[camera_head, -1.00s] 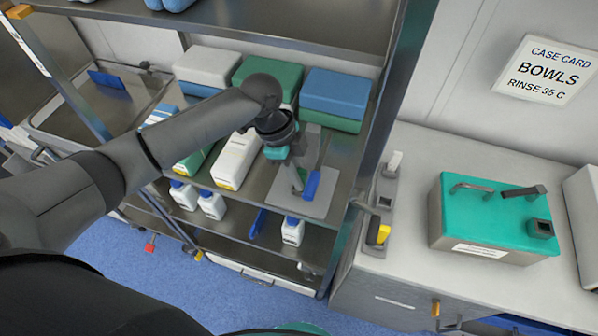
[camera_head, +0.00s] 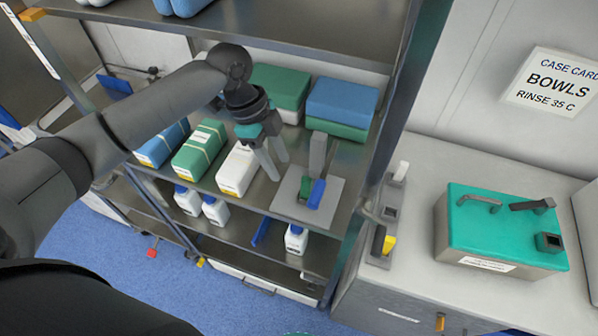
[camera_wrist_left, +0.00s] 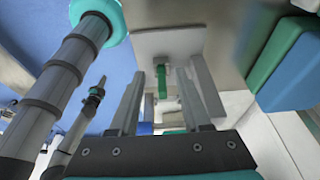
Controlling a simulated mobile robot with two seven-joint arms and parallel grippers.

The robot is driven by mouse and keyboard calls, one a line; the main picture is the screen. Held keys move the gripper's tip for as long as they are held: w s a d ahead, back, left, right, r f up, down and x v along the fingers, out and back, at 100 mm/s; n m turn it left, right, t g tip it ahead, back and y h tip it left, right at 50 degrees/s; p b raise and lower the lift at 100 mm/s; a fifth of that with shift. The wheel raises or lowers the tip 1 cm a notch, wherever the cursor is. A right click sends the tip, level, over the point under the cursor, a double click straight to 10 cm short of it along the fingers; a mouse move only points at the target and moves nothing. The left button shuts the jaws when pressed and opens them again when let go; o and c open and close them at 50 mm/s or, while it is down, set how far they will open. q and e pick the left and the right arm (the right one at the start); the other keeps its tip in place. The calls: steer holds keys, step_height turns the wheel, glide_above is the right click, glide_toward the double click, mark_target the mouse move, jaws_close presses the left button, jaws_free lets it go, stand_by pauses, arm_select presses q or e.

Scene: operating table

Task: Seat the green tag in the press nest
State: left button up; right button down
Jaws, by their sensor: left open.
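A grey press with a flat base plate (camera_head: 334,190) and an upright post (camera_head: 318,152) stands on the middle shelf. A green piece (camera_head: 305,187), seemingly the green tag, stands on the plate beside a blue piece (camera_head: 317,193). Whether it sits fully in the nest cannot be told. My left gripper (camera_head: 269,166) is open and empty, left of the press and apart from it. In the left wrist view the green piece (camera_wrist_left: 162,80) shows beyond and between the open fingers (camera_wrist_left: 159,78), with the plate (camera_wrist_left: 165,42) behind. My right gripper is not in view.
Wrapped packs (camera_head: 240,168) stand left of the press, and a blue and green stack (camera_head: 340,103) stands behind it. A shelf upright (camera_head: 400,110) rises at the right. Beyond it, a counter holds a teal-topped box (camera_head: 500,225) and a grey fixture (camera_head: 381,241).

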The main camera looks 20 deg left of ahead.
arm_select(q)
steer(key=a+b, duration=0.1)
steer(key=a, duration=0.6)
steer(key=shift+w+a, duration=0.15)
steer(key=shift+a, duration=0.2)
